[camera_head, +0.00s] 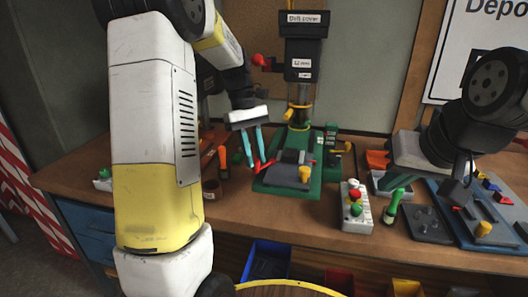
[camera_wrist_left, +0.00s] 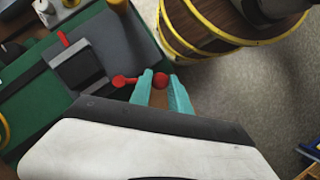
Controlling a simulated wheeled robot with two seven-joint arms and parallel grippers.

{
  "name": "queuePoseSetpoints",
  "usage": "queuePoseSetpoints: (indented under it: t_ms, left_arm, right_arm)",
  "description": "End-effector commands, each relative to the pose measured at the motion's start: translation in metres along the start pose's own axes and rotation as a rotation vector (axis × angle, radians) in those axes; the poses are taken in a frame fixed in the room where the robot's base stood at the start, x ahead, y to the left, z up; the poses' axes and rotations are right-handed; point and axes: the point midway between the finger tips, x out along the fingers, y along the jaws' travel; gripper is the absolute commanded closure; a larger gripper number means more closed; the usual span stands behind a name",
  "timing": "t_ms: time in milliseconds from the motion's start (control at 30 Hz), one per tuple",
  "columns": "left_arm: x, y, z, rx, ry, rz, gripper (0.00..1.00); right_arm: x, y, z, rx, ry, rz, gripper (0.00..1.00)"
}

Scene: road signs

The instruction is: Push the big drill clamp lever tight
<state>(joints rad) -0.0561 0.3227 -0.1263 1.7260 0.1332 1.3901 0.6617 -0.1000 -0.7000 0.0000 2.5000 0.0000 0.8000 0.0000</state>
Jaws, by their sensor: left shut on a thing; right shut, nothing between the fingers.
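The big green drill press (camera_head: 303,60) stands at the back middle of the bench. On its green base (camera_head: 262,188) is a dark grey clamp vise (camera_head: 290,172), which also shows in the left wrist view (camera_wrist_left: 85,68). A red lever (camera_head: 269,163) sticks out at the vise's left side in the head view. My left gripper (camera_head: 256,165) has its teal fingers around the lever's round red knob (camera_wrist_left: 160,81) and is shut on it. My right gripper (camera_head: 456,192) is shut and empty, above the bench at the right.
A control box with colored buttons (camera_head: 355,208) and a green-handled tool (camera_head: 394,206) stand right of the drill base. A smaller blue-based machine (camera_head: 465,235) is at the far right. A yellow-hooped barrel (camera_wrist_left: 215,30) stands in front of the bench. Bins sit below the bench, including a blue one (camera_head: 268,258).

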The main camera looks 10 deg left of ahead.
Motion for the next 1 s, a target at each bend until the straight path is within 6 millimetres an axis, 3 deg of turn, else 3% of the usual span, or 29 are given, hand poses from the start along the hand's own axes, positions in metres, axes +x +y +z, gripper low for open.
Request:
queuePoseSetpoints:
  t_ms: [367, 1000]
  left_arm:
    - [0.001, 0.001, 0.007, -0.105, 0.002, 0.047, 1.0]
    - [0.012, 0.016, 0.033, -0.542, 0.0, 0.229, 1.0]
  right_arm:
    - [0.0, 0.0, 0.0, 0.0, 0.0, 0.0, 1.0]
    - [0.0, 0.0, 0.0, 0.0, 0.0, 0.0, 1.0]
